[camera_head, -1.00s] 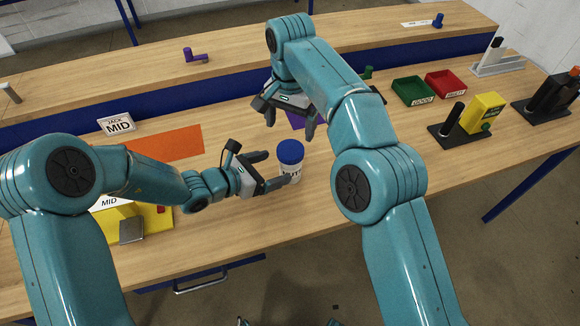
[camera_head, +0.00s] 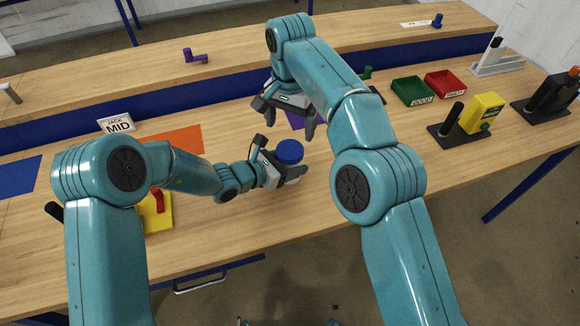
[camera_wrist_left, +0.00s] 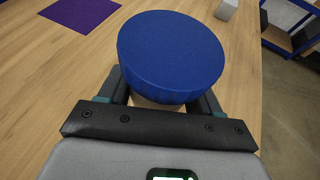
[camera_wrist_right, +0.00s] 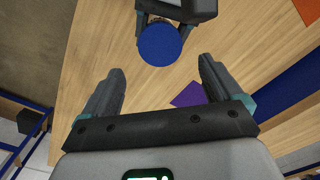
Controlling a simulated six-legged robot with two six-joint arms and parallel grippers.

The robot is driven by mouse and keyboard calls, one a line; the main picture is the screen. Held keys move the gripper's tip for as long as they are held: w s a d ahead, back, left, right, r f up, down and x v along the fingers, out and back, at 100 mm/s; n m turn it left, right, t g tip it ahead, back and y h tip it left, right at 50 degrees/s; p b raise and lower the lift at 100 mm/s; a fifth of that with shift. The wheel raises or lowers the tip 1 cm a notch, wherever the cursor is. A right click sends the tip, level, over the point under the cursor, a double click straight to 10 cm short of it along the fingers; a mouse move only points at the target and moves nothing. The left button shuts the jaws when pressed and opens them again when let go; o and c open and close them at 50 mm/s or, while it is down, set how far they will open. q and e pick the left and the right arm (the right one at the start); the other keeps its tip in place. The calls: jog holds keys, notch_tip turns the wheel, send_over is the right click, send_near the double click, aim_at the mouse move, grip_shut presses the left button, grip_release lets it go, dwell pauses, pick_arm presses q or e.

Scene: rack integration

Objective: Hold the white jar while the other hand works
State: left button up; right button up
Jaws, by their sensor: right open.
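The white jar with a blue lid (camera_head: 289,151) stands on the near bench, its body mostly hidden by my left gripper (camera_head: 287,173). In the left wrist view the blue lid (camera_wrist_left: 170,52) covers the fingertips. A bit of the white body (camera_wrist_left: 155,103) shows below it, with a finger on each side. Whether the fingers press on the jar is hidden. My right gripper (camera_head: 290,121) is open and empty, above and behind the jar. In the right wrist view the lid (camera_wrist_right: 160,45) lies beyond its spread fingers.
A purple mat (camera_head: 296,120) lies behind the jar and an orange mat (camera_head: 188,140) to the left. A green tray (camera_head: 412,91), a red tray (camera_head: 445,84) and a yellow device (camera_head: 482,113) stand at the right. Bare bench lies right of the jar.

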pick_arm(q)
jog(key=c, duration=0.5)
jog(key=shift+r, duration=0.1)
jog(key=shift+s, duration=0.1)
pick_arm(e)
jog(key=n, duration=1.7)
jog(key=r+n, duration=0.1)
jog(key=n, duration=0.7)
jog(key=shift+s+n, duration=0.3)
jog(key=n, duration=0.3)
jog(key=shift+w+f+n, duration=0.25)
jog(key=shift+f+n, duration=0.1)
jog(key=shift+n, duration=0.05)
jog(key=shift+f+n, duration=0.1)
jog(key=shift+n, duration=0.9)
jog(key=shift+f, duration=0.1)
